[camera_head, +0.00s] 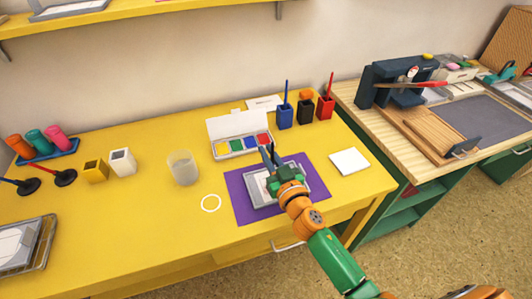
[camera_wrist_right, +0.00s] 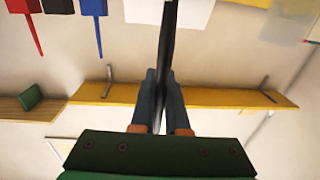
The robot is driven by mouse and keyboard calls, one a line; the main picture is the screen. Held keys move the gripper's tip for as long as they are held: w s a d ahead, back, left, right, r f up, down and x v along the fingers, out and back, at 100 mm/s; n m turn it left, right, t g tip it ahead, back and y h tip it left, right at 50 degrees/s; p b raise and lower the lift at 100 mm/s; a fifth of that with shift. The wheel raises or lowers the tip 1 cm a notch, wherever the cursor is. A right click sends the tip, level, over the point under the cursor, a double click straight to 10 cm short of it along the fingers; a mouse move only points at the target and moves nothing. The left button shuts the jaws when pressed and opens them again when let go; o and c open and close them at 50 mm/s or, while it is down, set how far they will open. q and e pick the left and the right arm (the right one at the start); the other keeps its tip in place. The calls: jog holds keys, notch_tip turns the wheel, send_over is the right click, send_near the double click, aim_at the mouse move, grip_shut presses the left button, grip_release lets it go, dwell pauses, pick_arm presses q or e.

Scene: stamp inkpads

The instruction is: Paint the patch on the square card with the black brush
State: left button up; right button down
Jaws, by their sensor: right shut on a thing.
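My right gripper (camera_head: 268,158) is above the purple mat (camera_head: 315,181), just in front of the paint box. It is shut on the black brush, which shows in the right wrist view as a dark upright stick (camera_wrist_right: 166,45) between the fingers (camera_wrist_right: 161,95). A grey-framed tray with a pale sheet (camera_head: 257,190) lies on the mat, partly hidden by my gripper. A white square (camera_head: 350,161) lies flat on the table to the right of the mat. I cannot make out a patch on either. My left gripper is out of view.
The open paint box (camera_head: 243,147) has several colours. Behind it stand a blue cup (camera_head: 286,117), a black cup (camera_head: 305,112) and a red cup (camera_head: 326,107); blue and red brushes stand in theirs. A clear glass (camera_head: 183,168) and a white ring (camera_head: 211,203) are left of the mat.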

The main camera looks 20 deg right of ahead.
jog(key=shift+a+r, duration=0.25)
jog(key=shift+a, duration=0.3)
jog(key=shift+a+r, duration=0.2)
jog(key=shift+a, duration=0.3)
jog(key=w, duration=0.2)
jog(key=shift+w+f, duration=0.15)
jog(key=shift+w, duration=0.25)
